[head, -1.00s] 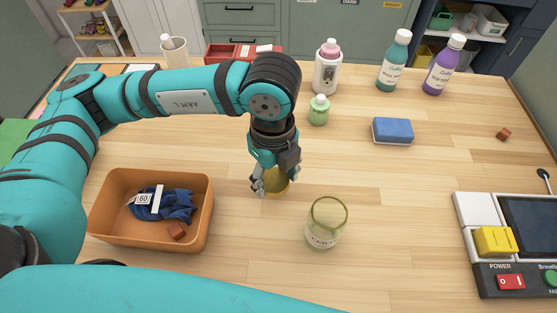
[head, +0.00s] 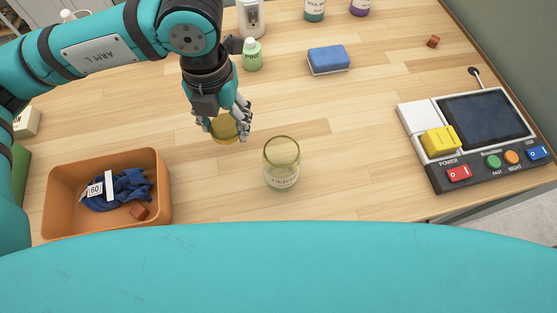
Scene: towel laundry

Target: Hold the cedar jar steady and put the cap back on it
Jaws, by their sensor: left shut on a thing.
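The cedar jar (head: 282,168) is clear glass with a yellowish rim and a label reading "CEDAR". It stands upright and open on the wooden table, near the middle of the head view. The cap (head: 223,128) is a round golden-yellow piece to the left of and behind the jar. My left gripper (head: 224,120) is shut on the cap, its fingers pointing down around it. The cap is apart from the jar; I cannot tell whether it touches the table. My right gripper is not in view, and nothing holds the jar.
An orange bin (head: 60,200) with blue cloth and a reddish-brown cube (head: 138,212) is at left. A green bottle (head: 252,55) and blue sponge (head: 328,60) stand behind. A control panel (head: 430,180) is at right. The table between jar and panel is clear.

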